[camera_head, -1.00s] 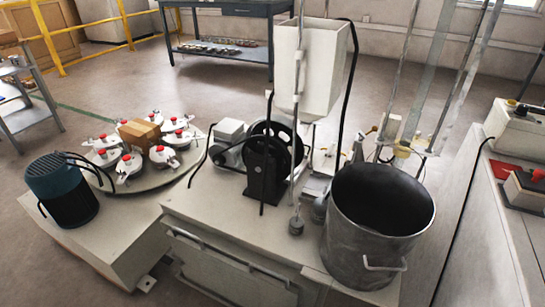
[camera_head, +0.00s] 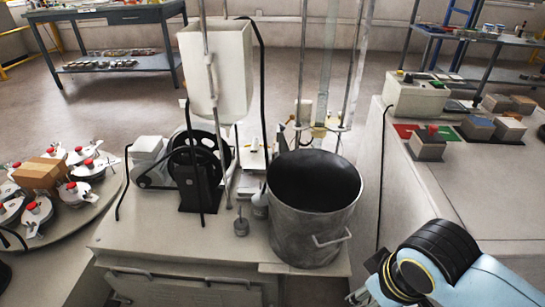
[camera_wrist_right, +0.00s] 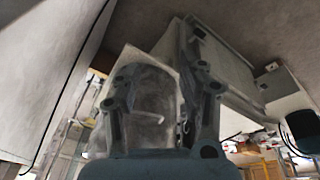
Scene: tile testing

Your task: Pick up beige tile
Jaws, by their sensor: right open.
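Several small block-shaped tiles sit on the light bench at the right of the head view. I cannot tell surely which is the beige tile. My right arm enters the head view at bottom right, well below and in front of the tiles. In the right wrist view my right gripper (camera_wrist_right: 161,88) is open, with nothing visible between its fingers. No tile shows clearly there. My left gripper is out of view.
A large metal bucket (camera_head: 313,215) stands on the machine base between the arm and the round table (camera_head: 75,222) with red-topped fixtures. A white box (camera_head: 416,95) stands at the bench's back. The bench's front surface (camera_head: 480,198) is clear.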

